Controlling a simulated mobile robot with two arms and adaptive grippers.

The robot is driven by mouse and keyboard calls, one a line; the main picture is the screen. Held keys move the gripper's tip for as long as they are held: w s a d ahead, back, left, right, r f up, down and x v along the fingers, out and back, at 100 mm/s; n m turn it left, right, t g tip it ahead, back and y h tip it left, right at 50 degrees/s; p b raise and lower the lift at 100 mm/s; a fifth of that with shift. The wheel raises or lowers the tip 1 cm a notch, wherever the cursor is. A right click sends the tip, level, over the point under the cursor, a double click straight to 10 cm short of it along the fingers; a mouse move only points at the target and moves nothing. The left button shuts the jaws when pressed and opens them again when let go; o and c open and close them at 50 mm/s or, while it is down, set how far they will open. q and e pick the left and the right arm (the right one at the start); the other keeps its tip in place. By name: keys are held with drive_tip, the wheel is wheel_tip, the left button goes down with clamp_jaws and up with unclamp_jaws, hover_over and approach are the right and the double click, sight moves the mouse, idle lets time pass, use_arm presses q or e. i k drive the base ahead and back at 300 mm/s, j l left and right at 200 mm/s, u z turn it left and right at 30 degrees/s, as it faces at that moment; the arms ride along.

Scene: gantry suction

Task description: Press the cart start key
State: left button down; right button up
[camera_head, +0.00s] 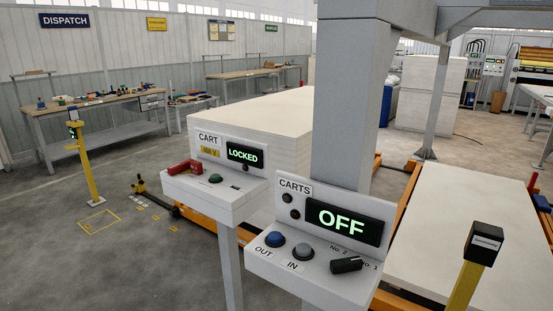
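A grey console labelled CART (208,139) stands at the centre left, with a display (245,154) reading LOCKED. On its sloped top are a red block-like part (183,168) at the left and a green round button (215,179). A small dark mark is at the right of that top, too small to tell. Nearer stands a second console labelled CARTS (294,186), its display (344,222) reading OFF. It carries a blue OUT button (275,239), a grey IN button (303,251) and a black selector knob (346,265) between No. 2 and No. 1. Neither gripper shows.
A thick grey column (346,95) rises behind the consoles. Pale slabs lie behind it (265,115) and at the right (470,235), on orange carts. A yellow post with a black head (484,243) stands front right, another yellow post (85,165) at left. The left floor is open.

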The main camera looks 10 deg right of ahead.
sight(213, 177)
drive_tip(key=i+j+z, duration=0.45)
drive_tip(key=j, duration=0.2)
drive_tip(key=i+j+z, duration=0.1)
drive_tip(key=j+z, duration=0.15)
drive_tip(key=j, duration=0.15)
